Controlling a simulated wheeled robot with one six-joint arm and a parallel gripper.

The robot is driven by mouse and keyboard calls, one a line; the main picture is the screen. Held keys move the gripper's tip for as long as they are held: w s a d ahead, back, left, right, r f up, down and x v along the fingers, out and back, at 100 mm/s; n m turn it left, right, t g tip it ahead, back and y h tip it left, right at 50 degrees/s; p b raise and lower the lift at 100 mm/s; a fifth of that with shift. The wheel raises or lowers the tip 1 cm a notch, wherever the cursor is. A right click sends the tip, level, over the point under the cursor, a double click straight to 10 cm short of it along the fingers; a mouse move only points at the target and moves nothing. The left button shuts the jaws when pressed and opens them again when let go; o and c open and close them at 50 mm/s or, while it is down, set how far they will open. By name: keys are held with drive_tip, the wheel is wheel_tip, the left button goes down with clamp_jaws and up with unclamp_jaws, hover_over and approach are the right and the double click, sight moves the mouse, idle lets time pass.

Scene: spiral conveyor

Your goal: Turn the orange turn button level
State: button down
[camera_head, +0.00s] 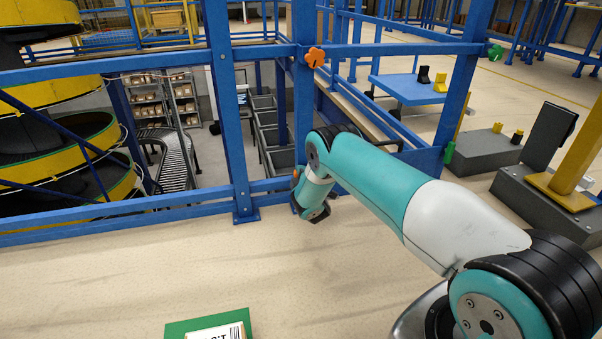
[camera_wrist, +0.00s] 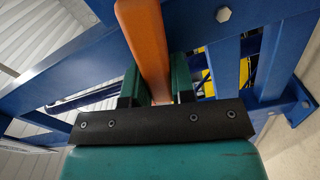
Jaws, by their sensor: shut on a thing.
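The orange turn button (camera_wrist: 145,40) is a long, flat-sided bar in the wrist view, running from the top edge down between the jaws. My gripper (camera_wrist: 158,91) has green fingers on both sides of the bar and is shut on it. The button lies in front of a blue frame beam; I cannot tell whether it is level. In the head view a small orange piece (camera_head: 295,174) shows beside the end of my arm, against the blue post. My fingers are hidden there.
A blue frame (camera_head: 120,218) stands in front of me. An orange knob (camera_head: 316,57) sits on its upper post, and green knobs (camera_head: 495,52) are to the right. A spiral conveyor (camera_head: 95,150) stands at left.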

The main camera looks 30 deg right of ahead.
drive_tip(key=shift+a+f+n, duration=0.1)
drive_tip(key=shift+f+n, duration=0.05)
drive_tip(key=shift+n, duration=0.55)
drive_tip(key=shift+f+n, duration=0.15)
drive_tip(key=shift+n, duration=0.55)
drive_tip(key=c, duration=1.2)
unclamp_jaws()
drive_tip(key=shift+c, duration=0.2)
drive_tip(key=p+v, duration=1.7)
drive_tip(key=p, duration=0.1)
drive_tip(key=shift+s+p, duration=0.2)
drive_tip(key=shift+p, duration=0.2)
